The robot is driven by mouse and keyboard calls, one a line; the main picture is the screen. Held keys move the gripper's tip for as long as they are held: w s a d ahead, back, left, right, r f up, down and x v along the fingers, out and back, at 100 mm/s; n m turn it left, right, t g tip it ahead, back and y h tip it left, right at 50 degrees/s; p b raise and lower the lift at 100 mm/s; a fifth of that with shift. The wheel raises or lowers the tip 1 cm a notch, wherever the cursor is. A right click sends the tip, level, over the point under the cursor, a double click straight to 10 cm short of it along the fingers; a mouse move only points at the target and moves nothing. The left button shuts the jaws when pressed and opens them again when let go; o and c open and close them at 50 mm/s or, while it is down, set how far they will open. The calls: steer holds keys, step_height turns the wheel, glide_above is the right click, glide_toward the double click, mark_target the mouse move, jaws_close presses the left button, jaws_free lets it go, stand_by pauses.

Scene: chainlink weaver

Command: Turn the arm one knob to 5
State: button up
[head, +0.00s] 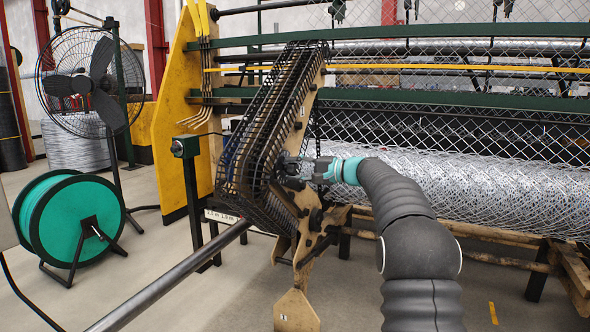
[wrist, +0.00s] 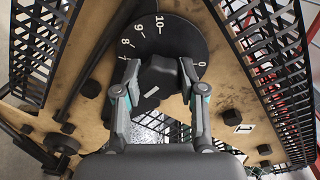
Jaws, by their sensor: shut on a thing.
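The arm one knob (wrist: 160,74) is a black knob on a round black dial plate (wrist: 180,38) with white numbers, fixed to a worn wooden plate in the wrist view. The numbers 10, 9, 8, 7 and 0 show; the others are hidden behind my gripper and the knob. A short slanted white mark shows on the knob's near side; which number it stands at cannot be told. My gripper (wrist: 158,80) is shut on the knob, one finger on each side. In the head view my gripper (head: 306,170) reaches the wooden arm, and the knob is hard to make out.
Black mesh guards (wrist: 276,62) flank the wooden plate (wrist: 84,98), which carries several dark bolts. In the head view, wire mesh (head: 470,180) lies right of my arm. A fan (head: 90,85), a green reel (head: 68,225) and a long metal bar (head: 165,288) are at left.

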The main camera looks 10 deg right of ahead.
steer(key=o, duration=1.1)
steer(key=shift+o, duration=0.2)
steer(key=v, duration=1.2)
